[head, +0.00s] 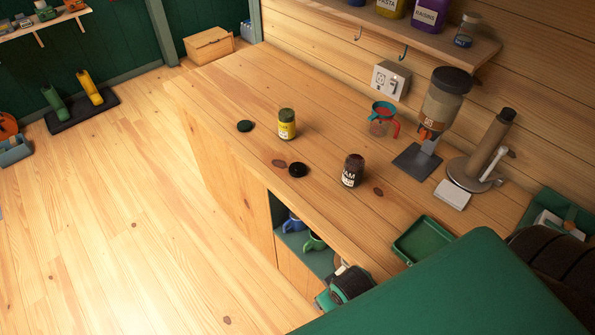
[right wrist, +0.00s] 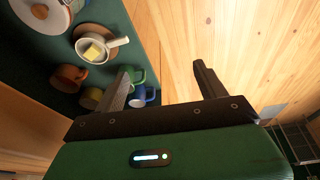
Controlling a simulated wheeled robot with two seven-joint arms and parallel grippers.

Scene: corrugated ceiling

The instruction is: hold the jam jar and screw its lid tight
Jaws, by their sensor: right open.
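The jam jar (head: 352,171) stands upright on the wooden counter, dark with a label reading "JAM". Its top looks dark brown, with no separate lid clearly visible on it. A black round lid (head: 298,170) lies flat on the counter to its left. My right gripper (right wrist: 163,82) is open and empty in the right wrist view, in front of a shelf of mugs and the wooden floor. The jam jar is not in that view. My left gripper is not in view.
On the counter stand a clear jug (head: 381,120), a dispenser (head: 440,105), a cylindrical stand (head: 488,155) and a green tray (head: 425,240). Mugs (head: 313,242) sit in the open shelf below the front edge. The counter's far left is clear.

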